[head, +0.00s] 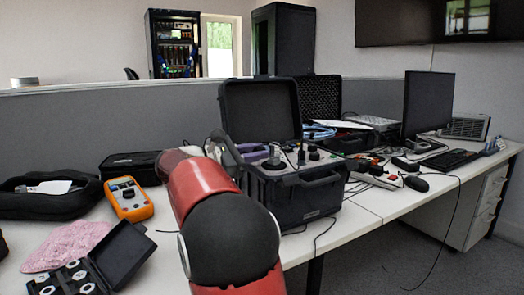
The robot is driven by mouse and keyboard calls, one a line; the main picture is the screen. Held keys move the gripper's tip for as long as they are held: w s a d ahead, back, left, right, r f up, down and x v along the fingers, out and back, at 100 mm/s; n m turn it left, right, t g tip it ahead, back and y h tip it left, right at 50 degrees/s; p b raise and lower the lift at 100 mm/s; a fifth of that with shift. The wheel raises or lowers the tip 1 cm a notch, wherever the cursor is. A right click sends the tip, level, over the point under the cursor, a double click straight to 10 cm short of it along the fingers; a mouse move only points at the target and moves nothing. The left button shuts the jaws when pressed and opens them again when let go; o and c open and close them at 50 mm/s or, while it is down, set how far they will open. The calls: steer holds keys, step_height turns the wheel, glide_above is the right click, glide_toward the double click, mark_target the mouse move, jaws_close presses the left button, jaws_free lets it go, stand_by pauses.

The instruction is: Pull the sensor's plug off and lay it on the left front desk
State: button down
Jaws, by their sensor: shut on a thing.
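An open black case (305,205) stands on the desk, its lid raised at the back. On the panel inside is a short dark upright cylinder (274,163), which may be the sensor. Thin dark cables and small knobs lie to its right. I cannot make out the plug. My red arm reaches from the bottom middle toward the case's left side and covers part of it. My gripper's fingers do not show; they are hidden behind my arm. The left front desk (178,262) shows pale bare surface beside my arm.
An orange multimeter (129,199), a black pouch (48,195), a pink cloth (66,246) and an open small black box (95,265) crowd the left desk. A monitor (428,105) and keyboard (449,160) stand right. A grey partition (110,120) runs behind.

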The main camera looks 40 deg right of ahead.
steer(key=shift+n, duration=1.2)
steer(key=n, duration=0.4)
steer(key=n, duration=0.4)
steer(key=shift+n, duration=1)
